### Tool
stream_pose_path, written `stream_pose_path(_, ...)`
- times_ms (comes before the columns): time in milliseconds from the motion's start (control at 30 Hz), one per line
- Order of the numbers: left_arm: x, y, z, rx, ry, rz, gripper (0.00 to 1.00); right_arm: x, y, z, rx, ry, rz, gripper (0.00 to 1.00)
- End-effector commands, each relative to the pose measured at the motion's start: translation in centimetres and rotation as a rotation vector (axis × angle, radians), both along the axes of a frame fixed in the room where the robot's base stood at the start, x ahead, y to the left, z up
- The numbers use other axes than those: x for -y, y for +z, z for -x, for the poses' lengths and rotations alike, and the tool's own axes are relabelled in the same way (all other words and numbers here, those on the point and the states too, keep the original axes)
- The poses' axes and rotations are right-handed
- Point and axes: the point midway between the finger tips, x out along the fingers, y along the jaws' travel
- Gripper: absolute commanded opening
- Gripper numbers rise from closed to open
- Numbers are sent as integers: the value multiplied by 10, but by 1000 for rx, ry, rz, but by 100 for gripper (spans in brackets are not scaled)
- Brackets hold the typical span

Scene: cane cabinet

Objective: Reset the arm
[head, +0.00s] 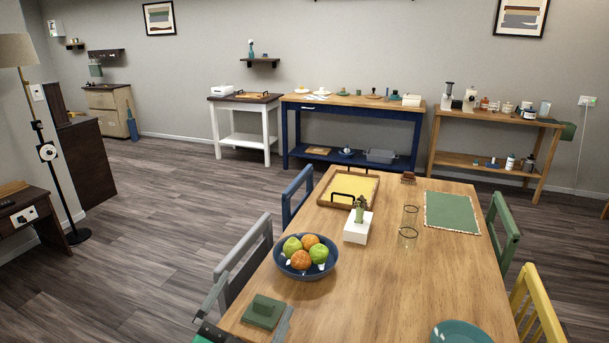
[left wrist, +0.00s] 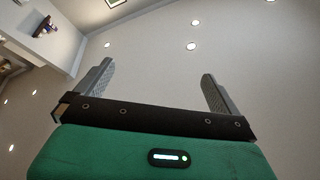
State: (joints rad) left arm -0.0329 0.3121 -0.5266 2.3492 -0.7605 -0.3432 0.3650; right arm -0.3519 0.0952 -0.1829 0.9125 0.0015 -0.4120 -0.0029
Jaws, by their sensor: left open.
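My left gripper (head: 254,294) is at the bottom left of the head view, over the near left corner of the wooden table (head: 370,290). Its two grey fingers stand wide apart. In the left wrist view the same open fingers (left wrist: 158,78) have nothing between them, with only ceiling and wall behind. In the head view a small green box (head: 263,311) appears between the fingers; it seems to rest on the table, not in the grip. My right gripper is not in view.
A blue bowl of fruit (head: 306,267), white planter (head: 357,229), wooden tray (head: 325,202), glass (head: 408,237), green placemat (head: 451,212) and teal plate (head: 461,333) are on the table. A grey chair (head: 244,259) stands at its left side.

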Motion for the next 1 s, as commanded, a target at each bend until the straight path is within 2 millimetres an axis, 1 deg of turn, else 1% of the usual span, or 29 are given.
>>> stream_pose_path(33,-19,-21,-4,-111,71,35,100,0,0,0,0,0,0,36)
stream_pose_path(67,-30,-35,-6,-179,111,50,100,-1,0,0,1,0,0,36)
stream_pose_path(100,-44,-54,-7,-270,164,68,100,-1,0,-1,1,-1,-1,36)
stream_pose_path(167,-64,-84,-3,-412,235,91,100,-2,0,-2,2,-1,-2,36)
stream_pose_path(200,-77,-105,2,-508,278,101,100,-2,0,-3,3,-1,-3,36)
stream_pose_path(233,-85,-121,8,-581,308,108,100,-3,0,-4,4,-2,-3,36)
stream_pose_path(267,-93,-137,15,-656,336,113,100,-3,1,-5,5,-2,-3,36)
stream_pose_path(300,-103,-157,26,-756,369,117,100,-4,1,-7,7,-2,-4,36)
stream_pose_path(367,-115,-187,45,-903,410,120,100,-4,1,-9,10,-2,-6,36)
stream_pose_path(400,-121,-204,59,-992,431,118,100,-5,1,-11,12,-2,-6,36)
stream_pose_path(433,-125,-216,70,-1056,443,117,100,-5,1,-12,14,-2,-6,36)
stream_pose_path(500,-131,-238,94,-1187,463,112,100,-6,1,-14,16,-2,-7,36)
stream_pose_path(600,-137,-261,128,-1351,476,100,100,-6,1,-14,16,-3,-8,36)
stream_pose_path(667,-140,-273,147,-1437,479,93,100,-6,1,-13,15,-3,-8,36)
stream_pose_path(700,-141,-279,160,-1493,478,87,100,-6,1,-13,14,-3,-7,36)
stream_pose_path(867,-144,-297,211,-1703,463,65,100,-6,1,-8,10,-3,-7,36)
stream_pose_path(900,-143,-307,203,-1699,463,60,100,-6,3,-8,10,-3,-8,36)
stream_pose_path(1000,-141,-331,195,-1704,465,58,100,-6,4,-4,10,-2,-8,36)
